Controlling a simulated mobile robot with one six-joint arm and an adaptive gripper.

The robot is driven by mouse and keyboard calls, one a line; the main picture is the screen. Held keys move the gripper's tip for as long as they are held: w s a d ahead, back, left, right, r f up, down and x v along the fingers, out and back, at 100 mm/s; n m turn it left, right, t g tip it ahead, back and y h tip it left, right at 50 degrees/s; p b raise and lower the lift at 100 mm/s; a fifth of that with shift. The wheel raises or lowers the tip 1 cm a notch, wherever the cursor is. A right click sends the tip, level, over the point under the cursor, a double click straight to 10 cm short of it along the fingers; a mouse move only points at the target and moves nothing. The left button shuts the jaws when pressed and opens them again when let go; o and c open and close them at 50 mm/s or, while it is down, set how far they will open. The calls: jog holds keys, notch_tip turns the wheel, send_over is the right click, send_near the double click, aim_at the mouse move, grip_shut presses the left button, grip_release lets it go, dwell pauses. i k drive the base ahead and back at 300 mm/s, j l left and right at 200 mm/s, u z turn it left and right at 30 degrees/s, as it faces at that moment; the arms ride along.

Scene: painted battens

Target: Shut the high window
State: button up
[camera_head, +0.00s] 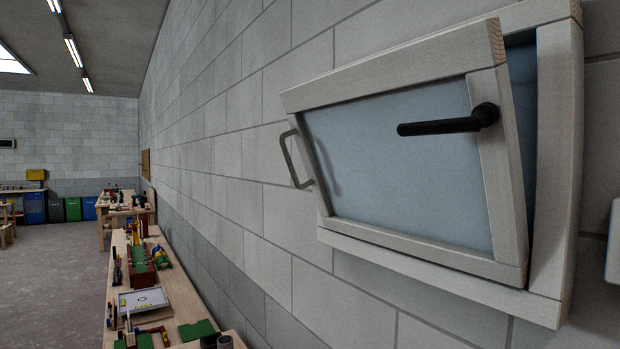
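The high window (400,150) is set in the grey block wall at the right. Its pale wooden sash is tilted inward at the top, and its lower edge sits close to the frame (557,150). A dark gap shows between sash and frame on the right side. A black lever handle (447,126) on the sash's right side points left, about level. A grey bow-shaped pull handle (291,160) is on the sash's left side. My gripper is not in view.
A long wooden bench (183,297) runs along the wall below, with tools, green pieces and a white board on it. Another bench (122,212) and coloured bins (73,209) stand farther back. The floor (50,280) at left is clear. A pale object (613,245) is cut off at the right edge.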

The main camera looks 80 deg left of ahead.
aim_at(455, 200)
jog(key=u, duration=2.4)
jog(key=j, duration=0.45)
jog(key=u, duration=0.05)
